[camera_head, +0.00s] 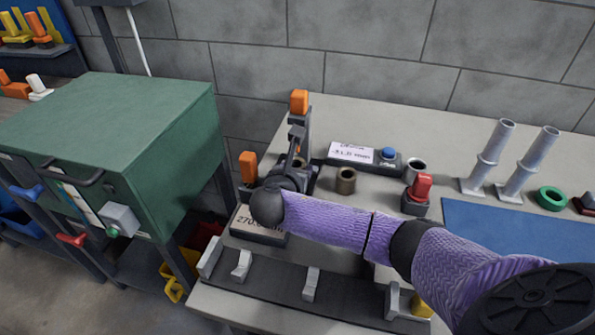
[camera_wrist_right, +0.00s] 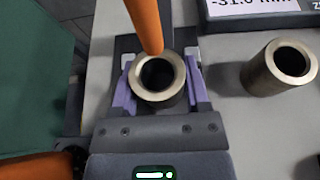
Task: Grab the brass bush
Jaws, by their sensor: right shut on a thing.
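My right gripper (camera_wrist_right: 158,70) is shut on a brownish metal bush (camera_wrist_right: 174,96), a short hollow cylinder with a pale rim, upright between the purple fingers in the wrist view. In the head view my purple right arm hides most of the gripper (camera_head: 297,163). A similar brownish bush (camera_head: 346,181) stands apart on the bench to the right, also in the wrist view (camera_wrist_right: 265,77). A greyer hollow cylinder (camera_head: 414,168) stands further right. I cannot tell the exact metal of the held bush. My left gripper is not in view.
Orange-topped uprights (camera_head: 299,101) rise close to the gripper, with a readout (camera_head: 260,222) in front. A button box (camera_head: 363,157) is behind. A red-topped device (camera_head: 418,192), grey stands (camera_head: 487,158) and a blue mat (camera_head: 520,235) lie right. A green cabinet (camera_head: 150,125) stands left.

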